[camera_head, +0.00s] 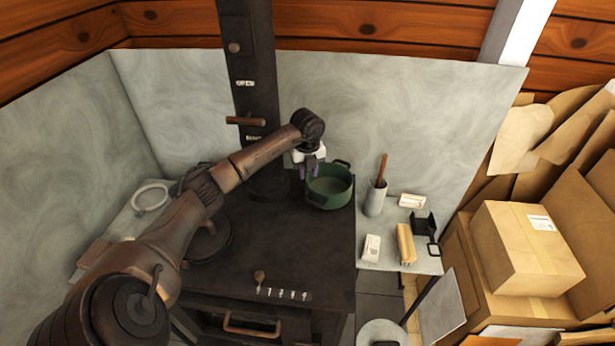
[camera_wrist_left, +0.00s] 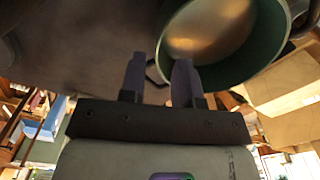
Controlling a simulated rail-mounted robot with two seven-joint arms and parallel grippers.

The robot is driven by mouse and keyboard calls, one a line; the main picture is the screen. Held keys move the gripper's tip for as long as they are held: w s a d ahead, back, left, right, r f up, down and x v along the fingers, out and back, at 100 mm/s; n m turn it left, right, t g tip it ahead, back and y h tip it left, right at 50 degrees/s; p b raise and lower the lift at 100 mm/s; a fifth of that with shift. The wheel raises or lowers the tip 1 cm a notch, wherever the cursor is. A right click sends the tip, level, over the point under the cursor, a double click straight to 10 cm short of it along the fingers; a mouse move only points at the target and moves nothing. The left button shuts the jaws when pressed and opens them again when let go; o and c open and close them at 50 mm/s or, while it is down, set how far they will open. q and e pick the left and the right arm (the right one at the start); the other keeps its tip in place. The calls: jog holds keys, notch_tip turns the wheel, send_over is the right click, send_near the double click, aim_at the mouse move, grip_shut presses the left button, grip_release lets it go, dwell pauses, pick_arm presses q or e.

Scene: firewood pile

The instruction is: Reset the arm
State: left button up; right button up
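My left arm reaches in from the left over the black stove (camera_head: 270,240). My left gripper (camera_head: 310,172) points down at the left rim of a green pot (camera_head: 330,188) on the stove's back right part. In the left wrist view the gripper's two fingers (camera_wrist_left: 158,68) stand apart. A dark angular loop, perhaps a pot handle, shows between or behind them; I cannot tell whether they touch it. The pot (camera_wrist_left: 215,75) looks empty inside and lies beyond the right finger. My right gripper is not in view.
A grey side shelf (camera_head: 385,258) right of the stove holds a utensil cup (camera_head: 375,200), a brush (camera_head: 405,244) and small boxes. Cardboard boxes (camera_head: 525,250) are stacked at the right. A black stovepipe (camera_head: 250,90) rises behind the stove.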

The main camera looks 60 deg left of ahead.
pick_arm(q)
jog(key=shift+r, duration=0.3)
dwell(0.4)
